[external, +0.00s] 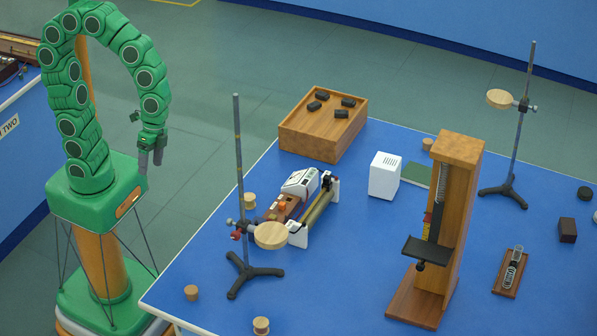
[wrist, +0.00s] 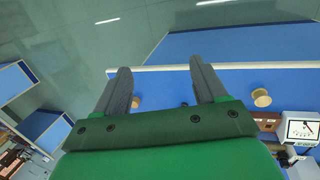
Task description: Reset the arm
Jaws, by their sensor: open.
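My green segmented arm (external: 105,20) rises from its base at the left of the external view, arches over and hangs down to the right. My gripper (external: 150,160) is at its end, pointing down, left of the blue bench and apart from it. In the wrist view my gripper (wrist: 160,85) shows two grey fingers spread well apart. Nothing is between them. The floor and the bench edge lie beyond the fingertips.
The blue bench (external: 340,245) holds a ring stand (external: 240,165), a wooden box (external: 310,145) with black pieces, a white box (external: 384,175), a wooden spring stand (external: 455,190) and a white-ended instrument (external: 300,183). Another bench (external: 20,150) is at far left. Floor between is clear.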

